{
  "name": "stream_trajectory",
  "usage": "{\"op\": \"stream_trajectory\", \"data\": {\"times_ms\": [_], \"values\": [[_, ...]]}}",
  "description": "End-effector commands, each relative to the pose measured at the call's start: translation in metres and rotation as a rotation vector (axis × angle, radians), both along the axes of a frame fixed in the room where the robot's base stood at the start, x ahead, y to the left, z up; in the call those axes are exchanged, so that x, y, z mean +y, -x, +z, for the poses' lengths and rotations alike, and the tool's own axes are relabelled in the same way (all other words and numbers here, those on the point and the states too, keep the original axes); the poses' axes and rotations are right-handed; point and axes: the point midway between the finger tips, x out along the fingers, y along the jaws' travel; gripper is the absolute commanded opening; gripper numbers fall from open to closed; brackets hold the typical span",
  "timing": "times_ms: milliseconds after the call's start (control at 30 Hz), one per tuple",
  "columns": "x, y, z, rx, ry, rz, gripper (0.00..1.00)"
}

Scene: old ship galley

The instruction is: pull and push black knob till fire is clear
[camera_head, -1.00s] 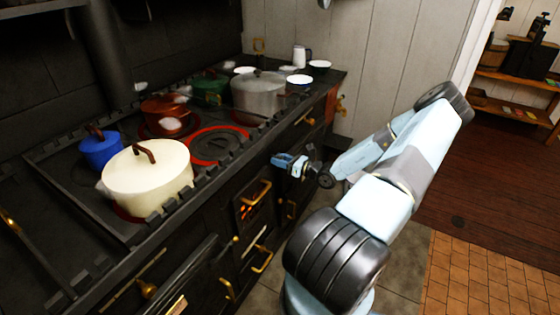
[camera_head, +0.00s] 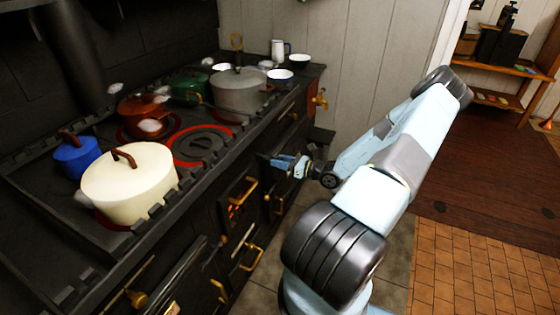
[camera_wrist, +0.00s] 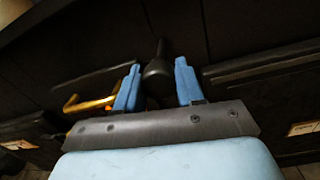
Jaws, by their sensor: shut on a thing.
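The black knob (camera_wrist: 157,76) is a dark rounded handle on the stove front, between my two blue fingers in the wrist view. My gripper (camera_wrist: 158,66) is shut on it. In the head view my gripper (camera_head: 275,160) reaches the stove front from the right, and the knob is too dark and covered to make out there. The fire (camera_head: 236,211) shows as an orange glow behind a small grate in the black stove (camera_head: 200,205), left of my gripper. A small orange glow also shows near the brass handle (camera_wrist: 90,103) in the wrist view.
Pots stand on the stove top: a cream pot (camera_head: 130,190), a blue pot (camera_head: 77,158), a copper pot (camera_head: 140,118), a green pot (camera_head: 188,86) and a grey pot (camera_head: 240,95). Brass handles (camera_head: 247,257) stick out below the grate. Tiled floor (camera_head: 470,265) is free at the right.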

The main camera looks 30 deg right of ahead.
Motion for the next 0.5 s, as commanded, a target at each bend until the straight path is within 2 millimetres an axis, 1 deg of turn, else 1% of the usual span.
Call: {"op": "stream_trajectory", "data": {"times_ms": [167, 200, 433, 500], "values": [[0.0002, 0.0005, -0.0008, 0.002, 0.0, 0.001, 0.0], [0.0002, 0.0004, -0.0008, 0.002, 0.0, 0.001, 0.41], [0.0015, -0.0004, -0.0005, 0.002, 0.0, 0.003, 0.63], [0.0017, -0.0005, -0.0004, 0.002, 0.0, 0.003, 0.63]]}}
